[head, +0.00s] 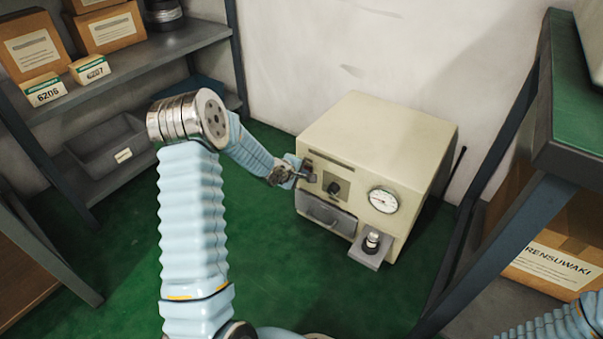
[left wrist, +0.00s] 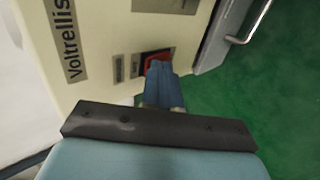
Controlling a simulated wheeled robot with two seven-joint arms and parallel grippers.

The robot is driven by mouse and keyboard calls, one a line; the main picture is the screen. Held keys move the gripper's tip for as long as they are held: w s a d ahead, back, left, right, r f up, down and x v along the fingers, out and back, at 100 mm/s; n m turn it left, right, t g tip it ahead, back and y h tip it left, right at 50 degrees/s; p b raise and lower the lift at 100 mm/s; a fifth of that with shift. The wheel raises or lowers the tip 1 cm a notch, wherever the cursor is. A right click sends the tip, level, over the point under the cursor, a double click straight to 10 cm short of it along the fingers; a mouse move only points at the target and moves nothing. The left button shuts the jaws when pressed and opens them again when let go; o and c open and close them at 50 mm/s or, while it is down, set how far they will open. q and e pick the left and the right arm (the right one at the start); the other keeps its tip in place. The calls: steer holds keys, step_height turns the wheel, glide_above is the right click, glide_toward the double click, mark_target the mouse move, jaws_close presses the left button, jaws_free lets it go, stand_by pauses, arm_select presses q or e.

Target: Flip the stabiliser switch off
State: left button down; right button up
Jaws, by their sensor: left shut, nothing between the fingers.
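The stabiliser (head: 375,137) is a cream box on the green floor against the wall, with a round dial, a dark knob and a drawer-like grey panel on its front. My left gripper (head: 305,176) is at the upper left of that front face, its fingers shut with nothing between them. In the left wrist view a red switch (left wrist: 155,60) in a dark frame sits on the cream face. The shut blue fingertips (left wrist: 160,72) are right at it and cover part of it. Contact and the switch's position cannot be told. My right gripper is out of view.
A grey shelf with boxes (head: 110,28) stands at the left. A green-topped bench (head: 575,135) stands at the right, with a carton (head: 550,255) beneath. A small plate with a round post (head: 372,245) juts from the stabiliser's lower front. Green floor (head: 330,285) in front is clear.

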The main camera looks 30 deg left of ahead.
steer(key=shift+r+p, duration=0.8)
steer(key=shift+p, duration=0.05)
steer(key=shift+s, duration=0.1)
